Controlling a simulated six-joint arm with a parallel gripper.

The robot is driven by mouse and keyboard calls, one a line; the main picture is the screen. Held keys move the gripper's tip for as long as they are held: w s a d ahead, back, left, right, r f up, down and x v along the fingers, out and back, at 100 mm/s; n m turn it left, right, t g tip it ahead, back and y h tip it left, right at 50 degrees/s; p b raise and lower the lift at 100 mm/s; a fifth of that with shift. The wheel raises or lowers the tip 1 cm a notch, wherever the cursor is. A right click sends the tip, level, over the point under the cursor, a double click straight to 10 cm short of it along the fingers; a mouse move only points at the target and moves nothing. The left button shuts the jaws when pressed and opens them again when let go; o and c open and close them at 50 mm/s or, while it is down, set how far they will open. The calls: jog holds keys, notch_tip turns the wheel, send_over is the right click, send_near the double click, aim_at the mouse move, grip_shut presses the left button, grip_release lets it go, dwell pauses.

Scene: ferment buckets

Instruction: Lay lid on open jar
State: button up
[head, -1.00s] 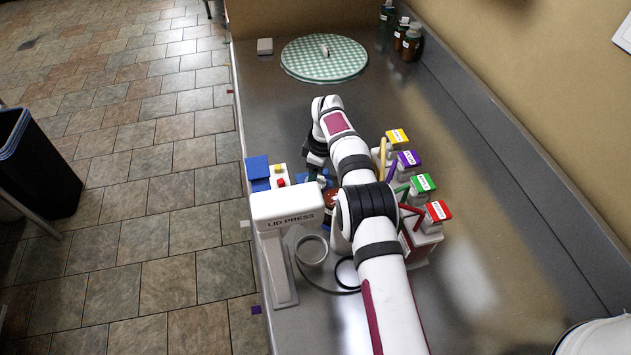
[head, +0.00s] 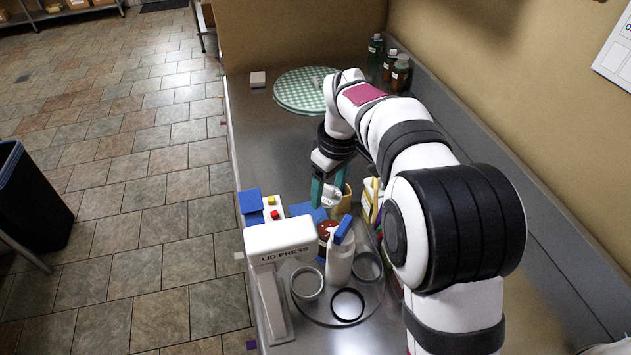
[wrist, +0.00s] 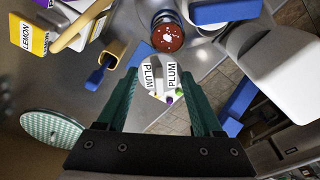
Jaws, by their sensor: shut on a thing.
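My gripper (head: 330,190) has teal fingers pointing down above the back of the turntable. It is shut on a small white piece marked PLUM (wrist: 160,77), which may be the lid. The piece also shows white between the fingertips in the head view (head: 332,198). A jar with dark red, speckled contents (wrist: 167,36) stands just beyond the held piece in the wrist view, apart from it. Its red top shows in the head view (head: 326,227), partly hidden by a white bottle with a blue top (head: 340,258).
The white lid press (head: 280,238) stands left of the turntable (head: 330,318), which carries several rings. A wooden scoop-like holder (wrist: 114,52) and flavour boxes, one marked LEMON (wrist: 28,36), are near the gripper. A green checked round mat (head: 295,92) lies behind.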

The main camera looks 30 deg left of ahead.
aim_at(332, 206)
jog(key=shift+s+d+r+m, duration=0.2)
jog(key=shift+s+d+m, duration=0.1)
jog(key=shift+s+d, duration=0.25)
jog(key=shift+s+d+f, duration=0.1)
jog(key=shift+s+d, duration=0.05)
jog(key=shift+f, duration=2.55)
jog(key=shift+f, duration=0.55)
jog(key=o, duration=1.3)
jog(key=shift+o, duration=0.2)
